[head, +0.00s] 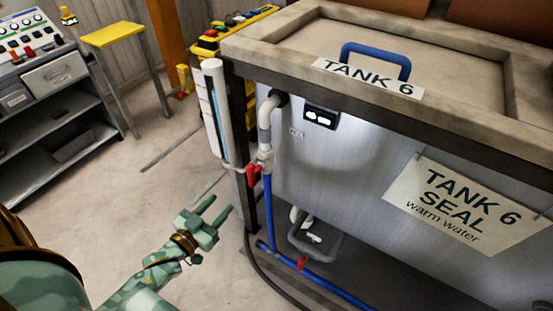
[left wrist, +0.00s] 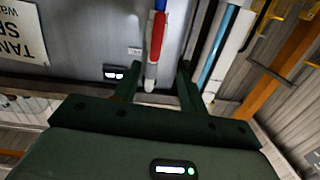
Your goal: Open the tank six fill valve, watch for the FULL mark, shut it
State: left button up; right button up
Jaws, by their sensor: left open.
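Tank six (head: 330,170) is a grey metal tank with a "TANK 6" label on its rim. A white pipe (head: 264,125) comes out of its corner and runs down to a valve with a red handle (head: 253,174), above a blue pipe (head: 268,210). My left gripper (head: 222,211) is green, open and empty, below and left of the red handle, apart from it. In the left wrist view the red handle (left wrist: 157,35) shows beyond the open fingers. A white upright gauge tube (head: 216,112) stands left of the pipe; I cannot read a FULL mark. My right gripper is out of view.
A second red handle (head: 302,264) sits on the low blue pipe near the floor. A small black display (head: 321,117) is on the tank wall. A yellow stool (head: 112,35) and a grey bench (head: 50,130) stand at the left. Floor between is mostly clear.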

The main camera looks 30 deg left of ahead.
aim_at(248, 173)
pick_arm(q)
jog(key=shift+n+t, duration=0.3)
jog(key=w+b, duration=0.1)
jog(key=w, duration=0.4)
jog(key=w+d+b, duration=0.1)
jog(key=w, duration=0.4)
jog(key=w+b, duration=0.2)
jog(key=w, duration=0.3)
jog(key=shift+w+d+r, duration=0.3)
jog(key=shift+w+r, duration=0.2)
jog(key=shift+w, duration=0.25)
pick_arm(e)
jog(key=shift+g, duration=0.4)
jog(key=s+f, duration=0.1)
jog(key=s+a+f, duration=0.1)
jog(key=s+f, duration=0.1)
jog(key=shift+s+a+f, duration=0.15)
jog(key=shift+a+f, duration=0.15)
pick_arm(q)
grip_shut()
